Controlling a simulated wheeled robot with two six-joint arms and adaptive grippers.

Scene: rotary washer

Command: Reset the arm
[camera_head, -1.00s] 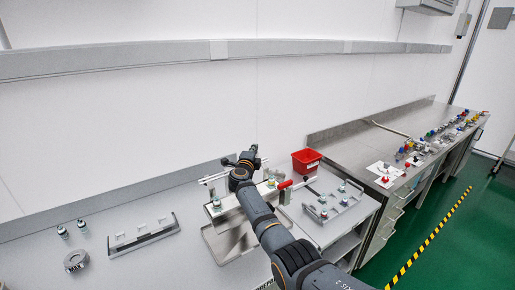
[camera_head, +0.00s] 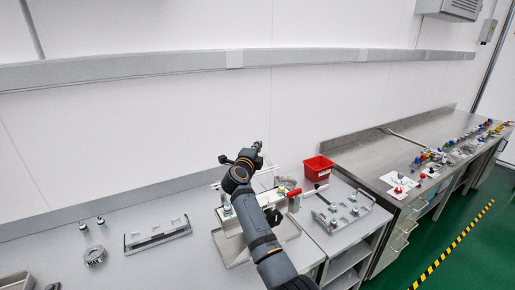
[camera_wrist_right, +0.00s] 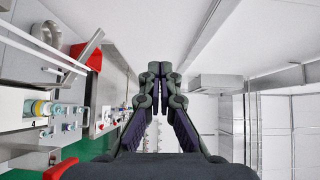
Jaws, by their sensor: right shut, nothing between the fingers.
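My right arm reaches up from the bottom middle of the head view over the worktable (camera_head: 160,262). Its gripper (camera_head: 258,146) is at the far end of the arm, raised in front of the white wall. In the right wrist view the two dark fingers (camera_wrist_right: 160,68) meet at their tips, with nothing between them. My left gripper is in neither view.
Below my right arm are a metal tray (camera_head: 284,232) and a fixture with a red handle (camera_head: 293,193), partly hidden by the arm. A red bin (camera_head: 318,168) stands behind them. A steel bench (camera_head: 360,160) extends right. The table's left side holds a slotted rack (camera_head: 157,238) and a ring (camera_head: 95,255).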

